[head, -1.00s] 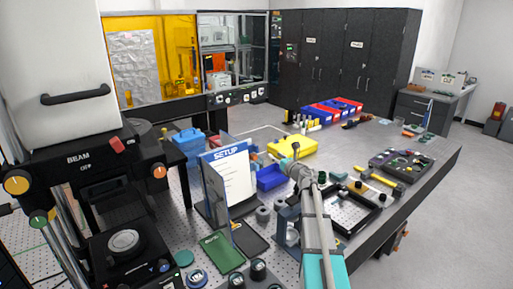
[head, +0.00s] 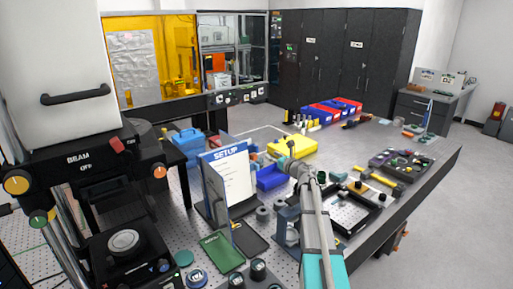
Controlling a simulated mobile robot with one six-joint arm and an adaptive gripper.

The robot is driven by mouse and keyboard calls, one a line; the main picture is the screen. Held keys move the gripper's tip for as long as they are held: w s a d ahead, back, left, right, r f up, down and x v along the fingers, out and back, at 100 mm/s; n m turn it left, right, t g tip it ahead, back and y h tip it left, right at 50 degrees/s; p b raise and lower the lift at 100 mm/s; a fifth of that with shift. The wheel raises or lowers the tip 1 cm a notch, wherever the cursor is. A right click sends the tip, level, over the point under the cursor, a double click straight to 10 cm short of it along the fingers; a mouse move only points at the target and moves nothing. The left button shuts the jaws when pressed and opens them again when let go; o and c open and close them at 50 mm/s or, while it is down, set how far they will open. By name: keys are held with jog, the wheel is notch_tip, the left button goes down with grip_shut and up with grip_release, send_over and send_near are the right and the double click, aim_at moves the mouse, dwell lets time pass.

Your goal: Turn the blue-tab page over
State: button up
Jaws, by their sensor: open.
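A flip stand (head: 212,196) holds upright a white page (head: 235,178) with a blue header strip reading SETUP (head: 230,153). The page faces the right side of the picture. No separate blue tab can be made out at this size. My arm reaches up from the bottom, right of the stand.
A yellow tray (head: 306,148) and blue bin (head: 270,182) lie behind the arm. A green booklet (head: 222,251) and dark tablet-like plate (head: 249,238) lie before the stand. A black-framed tray (head: 376,222) is right of the arm. The instrument marked BEAM (head: 78,160) fills the left.

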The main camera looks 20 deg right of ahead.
aim_at(257, 146)
jog(key=x, duration=1.1)
jog(key=shift+w+a, duration=0.1)
jog(key=shift+w, duration=0.1)
grip_shut()
